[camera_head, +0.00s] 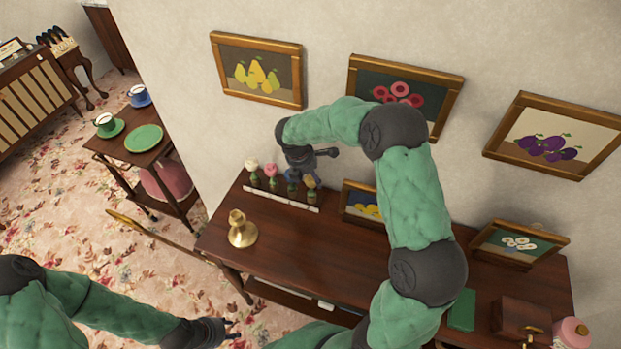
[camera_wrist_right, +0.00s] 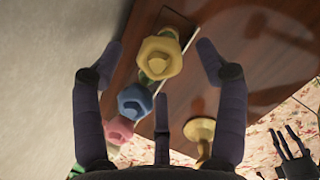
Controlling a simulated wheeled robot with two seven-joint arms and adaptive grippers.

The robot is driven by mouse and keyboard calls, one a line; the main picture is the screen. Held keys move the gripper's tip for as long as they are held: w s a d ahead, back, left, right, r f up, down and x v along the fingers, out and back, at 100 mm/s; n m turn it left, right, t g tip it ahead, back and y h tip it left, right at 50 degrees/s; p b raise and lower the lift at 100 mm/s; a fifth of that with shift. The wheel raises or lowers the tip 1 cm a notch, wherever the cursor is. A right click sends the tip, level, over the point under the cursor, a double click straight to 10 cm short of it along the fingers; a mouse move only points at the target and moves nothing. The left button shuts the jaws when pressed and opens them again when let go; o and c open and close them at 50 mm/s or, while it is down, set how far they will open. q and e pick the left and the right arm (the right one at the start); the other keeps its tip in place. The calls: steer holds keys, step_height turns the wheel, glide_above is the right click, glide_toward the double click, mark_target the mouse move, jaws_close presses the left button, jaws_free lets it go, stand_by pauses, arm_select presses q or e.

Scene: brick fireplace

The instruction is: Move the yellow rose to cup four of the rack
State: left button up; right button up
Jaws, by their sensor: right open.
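The yellow rose (camera_wrist_right: 160,58) stands upright in the rack (camera_head: 282,198), at the rack's right end in the head view, where it is partly visible (camera_head: 311,182). The rack's cup numbers are too small to read. My right gripper (camera_head: 312,166) is over the rack's right part. In the right wrist view its fingers (camera_wrist_right: 158,52) are open, one on each side of the yellow rose, apart from it. My left gripper (camera_head: 230,331) is low at the front, away from the table and empty, with its fingertips apart.
A blue rose (camera_wrist_right: 134,101), a pink rose (camera_head: 271,170) and a white rose (camera_head: 252,164) stand in the same rack. A brass candlestick (camera_head: 241,230) stands in front of it. A framed picture (camera_head: 362,203) leans right of the rack, and the wall is close behind.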

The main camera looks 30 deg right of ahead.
steer(key=v, duration=1)
steer(key=shift+f, duration=0.1)
